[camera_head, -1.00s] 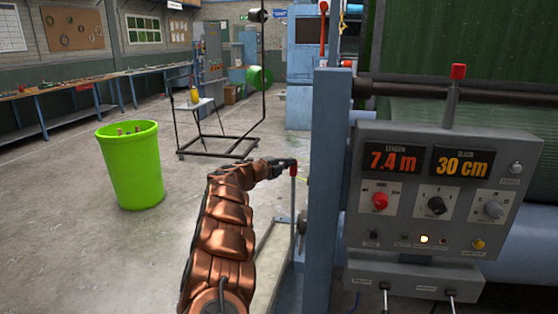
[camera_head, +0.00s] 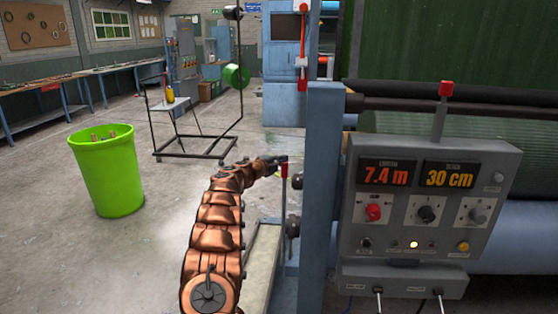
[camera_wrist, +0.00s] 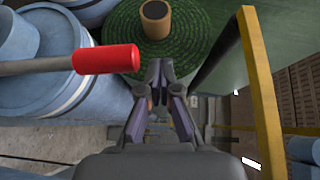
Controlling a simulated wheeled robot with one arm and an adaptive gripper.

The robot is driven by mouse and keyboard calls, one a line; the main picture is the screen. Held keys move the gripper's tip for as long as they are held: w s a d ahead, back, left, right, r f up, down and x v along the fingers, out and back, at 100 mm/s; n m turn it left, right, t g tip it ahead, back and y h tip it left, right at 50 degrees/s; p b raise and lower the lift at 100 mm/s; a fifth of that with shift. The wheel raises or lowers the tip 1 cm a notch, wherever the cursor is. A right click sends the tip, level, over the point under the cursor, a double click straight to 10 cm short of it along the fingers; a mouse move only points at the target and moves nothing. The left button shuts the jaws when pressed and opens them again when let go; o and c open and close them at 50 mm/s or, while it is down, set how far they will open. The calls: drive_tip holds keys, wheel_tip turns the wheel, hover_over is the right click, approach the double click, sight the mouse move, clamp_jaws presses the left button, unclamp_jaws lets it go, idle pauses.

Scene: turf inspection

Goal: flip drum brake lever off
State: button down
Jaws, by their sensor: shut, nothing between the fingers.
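A thin lever with a red grip (camera_head: 284,169) stands upright left of the blue post in the head view. In the wrist view a red grip on a grey rod (camera_wrist: 105,59) lies across the upper left, beside and apart from my fingertips. My gripper (camera_head: 281,160) is at the top of the lever in the head view. Its fingers are together and empty in the wrist view (camera_wrist: 158,68). Neither view labels this lever as the drum brake.
A blue post (camera_head: 322,200) and a control box (camera_head: 430,210) with displays and knobs stand to the right. Another red-handled lever (camera_head: 303,72) is behind. A green bin (camera_head: 106,175) stands left on open floor.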

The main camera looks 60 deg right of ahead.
drive_tip(key=a+r+b, duration=0.3)
drive_tip(key=a+b, duration=0.4)
drive_tip(key=a, duration=0.5)
drive_tip(key=shift+s+a+r+b, duration=0.15)
drive_tip(key=shift+s+r+b, duration=0.1)
drive_tip(key=shift+b, duration=0.1)
idle(0.9)
